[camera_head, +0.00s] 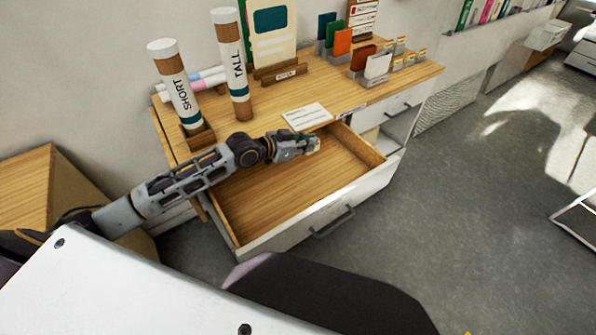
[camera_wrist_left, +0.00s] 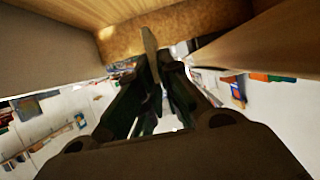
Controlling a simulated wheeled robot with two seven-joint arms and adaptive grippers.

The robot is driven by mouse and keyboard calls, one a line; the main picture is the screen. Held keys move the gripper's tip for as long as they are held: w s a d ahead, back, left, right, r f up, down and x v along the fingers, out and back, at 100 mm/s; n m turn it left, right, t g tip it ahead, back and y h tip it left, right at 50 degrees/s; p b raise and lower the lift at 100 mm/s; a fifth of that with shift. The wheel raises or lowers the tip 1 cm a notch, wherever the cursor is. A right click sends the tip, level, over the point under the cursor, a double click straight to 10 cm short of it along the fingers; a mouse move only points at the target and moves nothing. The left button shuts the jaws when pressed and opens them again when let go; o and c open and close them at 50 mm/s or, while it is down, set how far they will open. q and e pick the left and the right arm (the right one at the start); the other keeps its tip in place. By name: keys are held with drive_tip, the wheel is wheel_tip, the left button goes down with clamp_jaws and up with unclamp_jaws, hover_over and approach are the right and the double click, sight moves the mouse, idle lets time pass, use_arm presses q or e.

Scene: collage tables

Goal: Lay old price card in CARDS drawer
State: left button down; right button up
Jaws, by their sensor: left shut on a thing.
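My left gripper (camera_head: 308,146) is shut on a thin card (camera_wrist_left: 149,42), which shows nearly edge-on between the fingertips in the left wrist view. In the head view only a small pale bit of this card (camera_head: 316,143) shows at the fingertips. The gripper is over the far part of an open, empty wooden drawer (camera_head: 280,199) with a white front. Whether the card touches the drawer floor I cannot tell. No drawer label is readable. My right gripper is not in view.
A white printed card (camera_head: 307,116) lies on the tabletop behind the drawer. Tubes marked SHORT (camera_head: 178,88) and TALL (camera_head: 234,68) stand at the left. Coloured cards in holders (camera_head: 363,57) stand at the right. Grey floor lies open to the right.

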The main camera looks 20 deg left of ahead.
use_arm(q)
drive_tip(key=shift+w+d, duration=0.3)
drive_tip(key=shift+w, duration=0.1)
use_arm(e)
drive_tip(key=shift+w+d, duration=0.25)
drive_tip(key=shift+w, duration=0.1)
use_arm(q)
drive_tip(key=shift+s+a, duration=0.1)
wheel_tip(320, 180, down, 5)
drive_tip(key=shift+r, duration=0.1)
drive_tip(key=shift+f+b, duration=0.3)
drive_tip(key=shift+f, duration=0.45)
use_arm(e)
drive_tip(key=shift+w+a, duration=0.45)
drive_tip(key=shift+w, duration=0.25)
